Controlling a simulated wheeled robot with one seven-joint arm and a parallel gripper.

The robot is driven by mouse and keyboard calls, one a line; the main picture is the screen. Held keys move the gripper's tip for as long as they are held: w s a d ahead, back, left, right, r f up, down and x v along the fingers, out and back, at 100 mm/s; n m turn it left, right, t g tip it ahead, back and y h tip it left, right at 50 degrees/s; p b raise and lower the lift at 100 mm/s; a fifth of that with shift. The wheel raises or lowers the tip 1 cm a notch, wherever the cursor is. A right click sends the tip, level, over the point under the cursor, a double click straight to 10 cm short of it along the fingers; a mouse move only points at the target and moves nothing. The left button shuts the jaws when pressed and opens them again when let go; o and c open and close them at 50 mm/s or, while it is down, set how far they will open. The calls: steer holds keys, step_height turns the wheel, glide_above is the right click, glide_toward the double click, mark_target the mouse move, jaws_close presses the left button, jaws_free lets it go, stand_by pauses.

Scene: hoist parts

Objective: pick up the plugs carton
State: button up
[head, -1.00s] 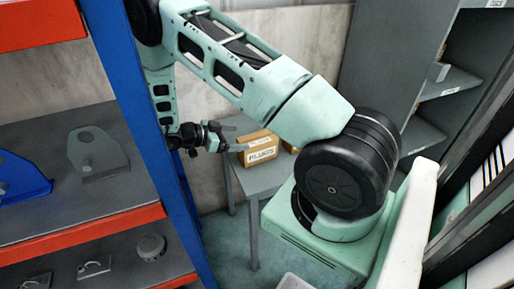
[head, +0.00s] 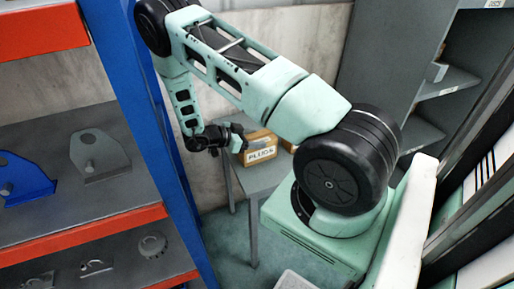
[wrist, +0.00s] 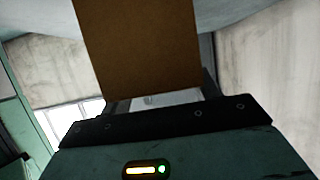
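The plugs carton (head: 263,153) is a small brown box with a white label reading PLUGS. In the head view it sits on a small grey table (head: 266,181) behind my arm. My gripper (head: 238,142) is at the left end of the carton, very close to it or touching it. In the wrist view the carton (wrist: 138,45) is a large plain brown face right in front of my gripper (wrist: 163,95). The dark fingers show only in part near its lower edge. Whether they press on the carton is hidden.
A blue-posted rack with grey shelves (head: 128,205) and orange edges stands at the left, holding a blue bracket (head: 24,180) and a grey one (head: 98,152). Another brown box (head: 290,146) is partly hidden behind my arm. A grey shelf unit (head: 398,75) stands at the back right.

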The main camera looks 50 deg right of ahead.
steer(key=shift+c, duration=1.4)
